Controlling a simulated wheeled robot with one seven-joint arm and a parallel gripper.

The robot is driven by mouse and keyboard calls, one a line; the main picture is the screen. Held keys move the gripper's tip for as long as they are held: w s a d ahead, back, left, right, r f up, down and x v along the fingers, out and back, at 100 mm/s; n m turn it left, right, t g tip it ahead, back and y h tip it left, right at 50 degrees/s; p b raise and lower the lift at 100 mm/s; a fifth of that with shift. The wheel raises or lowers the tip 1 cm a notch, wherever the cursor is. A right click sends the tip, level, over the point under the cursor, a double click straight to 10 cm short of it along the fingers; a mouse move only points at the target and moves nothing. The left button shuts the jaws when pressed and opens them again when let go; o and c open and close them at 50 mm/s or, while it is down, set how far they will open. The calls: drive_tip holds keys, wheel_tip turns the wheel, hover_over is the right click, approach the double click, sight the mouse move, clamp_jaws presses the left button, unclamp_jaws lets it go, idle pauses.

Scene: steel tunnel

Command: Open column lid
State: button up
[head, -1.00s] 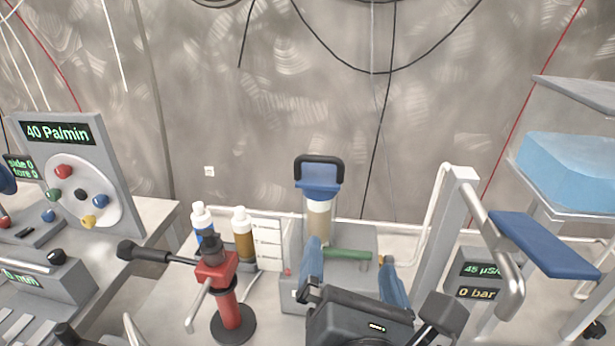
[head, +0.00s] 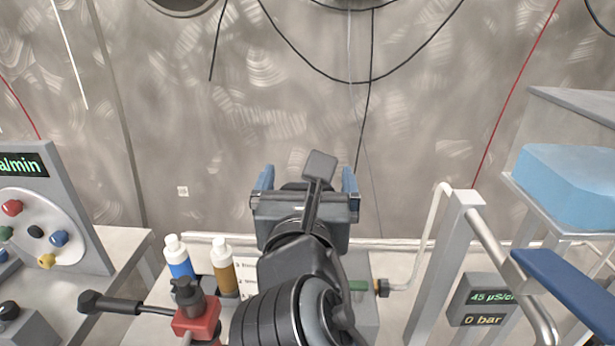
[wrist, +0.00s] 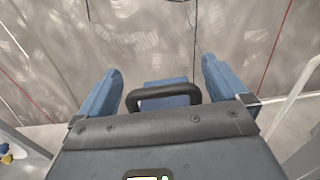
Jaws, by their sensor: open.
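The column's blue lid (wrist: 166,85) with its black loop handle (wrist: 163,92) shows in the wrist view, in the gap between my two blue fingers. My gripper (wrist: 162,68) is open, one finger on each side of the handle, with a gap at both sides; I cannot tell whether the handle is at fingertip depth. In the head view my gripper (head: 307,170) is raised in front of the back wall, and my arm and gripper hide the column and lid.
Blue-labelled (head: 178,258) and brown (head: 223,265) bottles stand left of my arm. A red device (head: 196,318) with a black lever is at front left. A grey post (head: 450,260) with a rail and a blue block (head: 568,185) are at right.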

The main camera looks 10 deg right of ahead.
drive_tip(key=shift+w+d, duration=0.1)
drive_tip(key=shift+w, duration=0.2)
drive_tip(key=c, duration=1.3)
